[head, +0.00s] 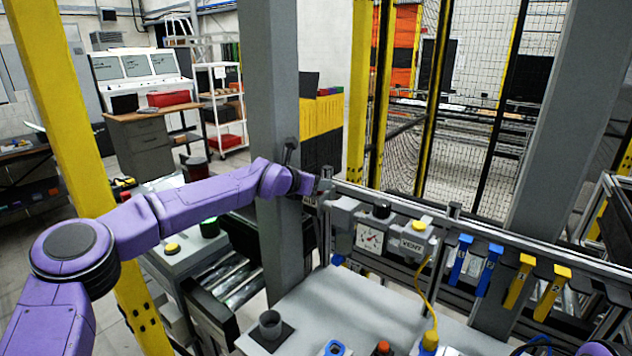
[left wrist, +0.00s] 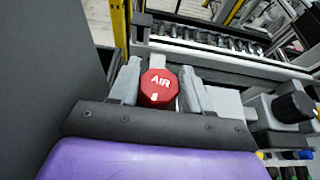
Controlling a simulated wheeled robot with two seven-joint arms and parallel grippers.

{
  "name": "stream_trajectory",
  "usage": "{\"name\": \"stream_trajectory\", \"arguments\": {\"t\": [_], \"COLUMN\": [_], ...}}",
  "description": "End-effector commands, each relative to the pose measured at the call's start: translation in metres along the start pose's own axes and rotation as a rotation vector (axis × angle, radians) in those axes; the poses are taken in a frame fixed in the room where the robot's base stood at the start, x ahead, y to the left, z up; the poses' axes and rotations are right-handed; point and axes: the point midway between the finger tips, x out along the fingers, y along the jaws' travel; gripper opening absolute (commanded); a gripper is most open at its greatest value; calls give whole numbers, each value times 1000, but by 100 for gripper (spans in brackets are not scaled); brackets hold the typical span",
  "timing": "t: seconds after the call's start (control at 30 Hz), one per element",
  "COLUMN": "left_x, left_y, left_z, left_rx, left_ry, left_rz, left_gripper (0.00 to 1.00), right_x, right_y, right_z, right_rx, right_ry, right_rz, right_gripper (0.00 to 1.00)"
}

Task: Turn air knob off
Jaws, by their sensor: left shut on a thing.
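In the head view my left gripper (head: 326,186) is at the left end of the fixture rail, beside the grey post, and the knob is hidden there. My right gripper is not in view.
A gauge (head: 369,239) and a grey "VENT" box (head: 411,243) with a yellow button sit right of my gripper. Blue tags (head: 461,258) and yellow tags (head: 519,281) hang along the rail (head: 500,238). A grey post (head: 270,100) stands close behind my wrist. A grey cup (head: 270,325) stands on the table below.

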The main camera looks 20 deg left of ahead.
Motion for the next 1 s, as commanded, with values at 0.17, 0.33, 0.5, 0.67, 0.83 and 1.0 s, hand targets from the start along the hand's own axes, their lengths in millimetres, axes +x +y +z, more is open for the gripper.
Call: {"name": "stream_trajectory", "arguments": {"t": [0.17, 0.33, 0.5, 0.67, 0.83, 1.0], "left_x": [0, 0, -14, -53, -88, -104], "left_y": [0, 0, 1, 1, 1, 1], "left_z": [-1, -1, -4, -7, -4, -2], "left_rx": [0, 0, 1, -1, -1, 0], "left_ry": [2, 2, -2, -3, -1, 1], "left_rz": [0, 0, 0, 0, 0, 0], "left_gripper": [69, 69, 69, 69, 69, 69], "right_x": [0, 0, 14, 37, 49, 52], "right_y": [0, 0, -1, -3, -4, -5], "right_z": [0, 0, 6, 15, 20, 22], "right_rx": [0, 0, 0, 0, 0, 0], "right_ry": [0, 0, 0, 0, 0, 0], "right_rz": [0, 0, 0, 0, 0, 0], "right_gripper": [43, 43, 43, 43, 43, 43]}}
